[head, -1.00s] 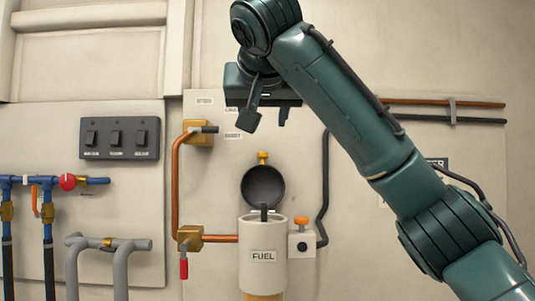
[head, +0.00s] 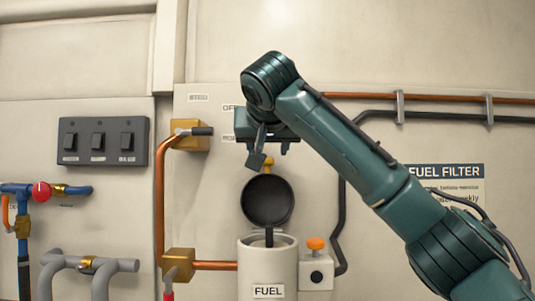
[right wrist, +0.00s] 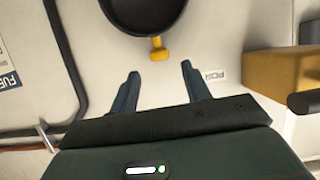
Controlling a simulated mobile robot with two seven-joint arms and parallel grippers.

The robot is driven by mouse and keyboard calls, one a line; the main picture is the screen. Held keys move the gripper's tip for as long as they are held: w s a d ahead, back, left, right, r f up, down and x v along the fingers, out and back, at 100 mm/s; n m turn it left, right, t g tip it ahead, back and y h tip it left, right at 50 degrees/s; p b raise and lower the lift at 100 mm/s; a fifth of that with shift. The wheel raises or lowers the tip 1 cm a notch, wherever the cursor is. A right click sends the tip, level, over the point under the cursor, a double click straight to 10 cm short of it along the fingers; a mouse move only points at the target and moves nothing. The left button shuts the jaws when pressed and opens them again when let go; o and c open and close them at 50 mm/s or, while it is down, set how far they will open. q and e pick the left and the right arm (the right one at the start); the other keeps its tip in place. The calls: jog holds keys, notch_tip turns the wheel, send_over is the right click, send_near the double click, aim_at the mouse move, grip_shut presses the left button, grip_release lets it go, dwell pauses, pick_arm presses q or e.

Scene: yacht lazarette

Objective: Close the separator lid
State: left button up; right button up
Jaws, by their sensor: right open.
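The separator's white cylindrical body (head: 268,270), labelled FUEL, stands at the lower middle of the head view. Its round dark lid (head: 267,203) is open and stands upright behind the mouth, with a yellow knob (head: 268,163) at its top edge. A dark upright piece shows at the mouth. My right gripper (head: 270,155) is open and empty, just above the lid and close to the knob. In the right wrist view the knob (right wrist: 158,49) and part of the lid (right wrist: 143,14) lie beyond the spread fingers (right wrist: 160,72). My left gripper is not in view.
A copper pipe with brass valves (head: 190,135) runs left of the separator. A white box with an orange knob (head: 316,262) and a black hose (head: 341,220) are at its right. A switch panel (head: 103,141) and grey pipes (head: 90,264) are further left.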

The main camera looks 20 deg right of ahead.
jog(key=p, duration=0.1)
send_over(267, 192)
jog(key=s, duration=0.2)
jog(key=shift+w+a+f, duration=0.1)
jog(key=shift+w+f, duration=0.05)
jog(key=shift+f, duration=0.4)
jog(key=shift+w+a+f, duration=0.1)
jog(key=shift+f, duration=0.45)
jog(key=shift+c, duration=0.5)
grip_shut()
